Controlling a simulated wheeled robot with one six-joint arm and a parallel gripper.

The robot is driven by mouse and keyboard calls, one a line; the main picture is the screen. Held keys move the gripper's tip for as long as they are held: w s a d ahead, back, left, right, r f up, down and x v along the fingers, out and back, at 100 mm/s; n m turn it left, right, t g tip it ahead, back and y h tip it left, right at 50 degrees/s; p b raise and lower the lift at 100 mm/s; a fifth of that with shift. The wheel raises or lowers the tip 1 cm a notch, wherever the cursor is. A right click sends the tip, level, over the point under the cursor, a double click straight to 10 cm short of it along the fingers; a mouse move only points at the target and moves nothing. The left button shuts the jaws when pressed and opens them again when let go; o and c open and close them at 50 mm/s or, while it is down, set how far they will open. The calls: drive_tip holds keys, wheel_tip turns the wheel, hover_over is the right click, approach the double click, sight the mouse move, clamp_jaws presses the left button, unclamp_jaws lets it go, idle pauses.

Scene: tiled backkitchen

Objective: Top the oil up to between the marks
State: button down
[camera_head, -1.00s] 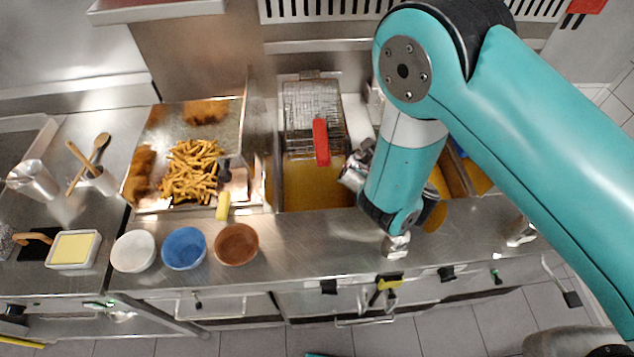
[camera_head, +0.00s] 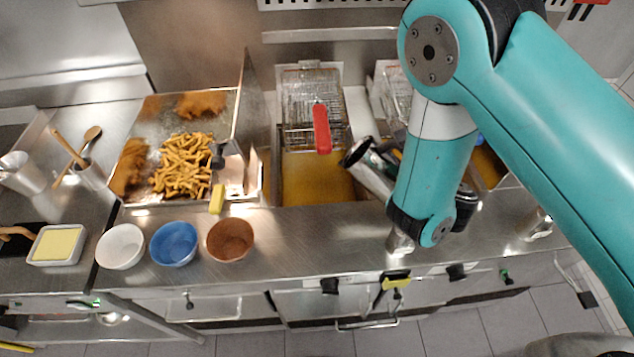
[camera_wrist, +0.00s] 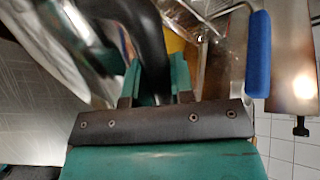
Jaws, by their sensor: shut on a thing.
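A metal jug (camera_head: 372,172) is tilted over the right side of the left fryer vat (camera_head: 279,180), its open mouth toward the left. Golden oil (camera_head: 315,178) lies in that vat; I see no stream from the jug and cannot make out level marks. In the wrist view my gripper (camera_wrist: 156,88) is shut on the jug's black handle (camera_wrist: 150,40), and the blurred metal jug (camera_wrist: 85,35) is at the left. In the head view my arm hides the gripper.
A basket with a red handle (camera_head: 321,128) is at the back of the left vat. A second basket (camera_head: 396,95) and a blue handle (camera_wrist: 258,55) are on the right. White, blue (camera_head: 174,243) and brown bowls stand on the front counter, left of the vat. Fries (camera_head: 183,165) fill a tray.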

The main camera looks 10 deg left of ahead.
drive_tip(key=shift+d+f+b, duration=0.15)
drive_tip(key=shift+f+b, duration=0.05)
drive_tip(key=shift+b, duration=0.2)
drive_tip(key=shift+r, duration=0.15)
drive_tip(key=f+b, duration=0.1)
drive_tip(key=b, duration=0.1)
drive_tip(key=shift+d+m+y+b, duration=0.15)
drive_tip(key=shift+m+y+b, duration=0.15)
drive_tip(key=b, duration=0.4)
drive_tip(key=shift+s+d+f+m+t+y+b, duration=0.1)
drive_tip(key=shift+d+m+t+y+b, duration=0.2)
drive_tip(key=shift+m+t+y+b, duration=0.1)
drive_tip(key=shift+d+b, duration=0.1)
drive_tip(key=shift+b, duration=0.4)
drive_tip(key=shift+r, duration=0.3)
